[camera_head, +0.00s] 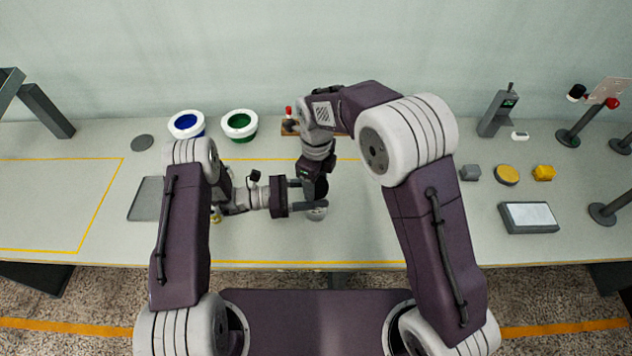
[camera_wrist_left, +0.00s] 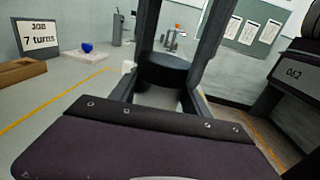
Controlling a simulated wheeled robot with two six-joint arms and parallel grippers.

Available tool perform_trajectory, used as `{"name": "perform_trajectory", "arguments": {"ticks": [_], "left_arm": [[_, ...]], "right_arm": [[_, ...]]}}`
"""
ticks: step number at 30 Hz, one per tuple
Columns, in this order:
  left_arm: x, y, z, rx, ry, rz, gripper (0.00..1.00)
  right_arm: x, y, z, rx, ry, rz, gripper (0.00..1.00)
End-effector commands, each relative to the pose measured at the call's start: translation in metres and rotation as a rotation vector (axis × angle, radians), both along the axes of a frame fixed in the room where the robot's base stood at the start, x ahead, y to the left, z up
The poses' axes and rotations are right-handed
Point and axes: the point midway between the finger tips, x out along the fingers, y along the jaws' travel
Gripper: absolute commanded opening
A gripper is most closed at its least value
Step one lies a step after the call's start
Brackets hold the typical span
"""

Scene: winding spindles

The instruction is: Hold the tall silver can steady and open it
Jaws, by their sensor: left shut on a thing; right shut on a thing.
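The tall silver can (camera_head: 316,214) stands near the table's front middle, mostly covered by my grippers in the head view. My left gripper (camera_head: 308,194) reaches in from the left and is shut around its body. In the left wrist view, the can's dark round top (camera_wrist_left: 165,72) shows between the fingers. My right gripper (camera_head: 320,184) comes down from above and is shut on the lid; two dark upright bars in the left wrist view look like its fingers. Whether the lid has turned cannot be seen.
A grey tray (camera_head: 147,204) lies left. Small blocks and a flat panel (camera_head: 528,217) lie right. A sign (camera_wrist_left: 38,36) reads "JOB 7 turns".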

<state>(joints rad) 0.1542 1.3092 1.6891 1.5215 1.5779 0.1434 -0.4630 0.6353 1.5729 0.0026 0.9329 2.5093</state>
Motion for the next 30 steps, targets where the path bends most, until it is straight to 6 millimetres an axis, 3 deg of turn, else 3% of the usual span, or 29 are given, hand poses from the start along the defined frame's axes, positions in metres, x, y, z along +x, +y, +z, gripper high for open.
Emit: {"name": "perform_trajectory", "arguments": {"ticks": [26, 27, 30], "left_arm": [[-0.0005, -0.0001, 0.0001, 0.000, -0.001, -0.002, 0.00], [-0.0005, -0.0001, 0.0001, 0.000, -0.001, -0.002, 0.00], [-0.0006, -0.0001, 0.0001, 0.000, 0.000, -0.002, 0.00]], "right_arm": [[0.0020, 0.0008, 0.0018, -0.001, 0.001, 3.024, 0.09], [0.0019, 0.0009, 0.0019, 0.001, -0.001, -3.120, 0.09], [0.0018, 0.0011, 0.0021, 0.001, -0.001, -2.773, 0.09]]}}
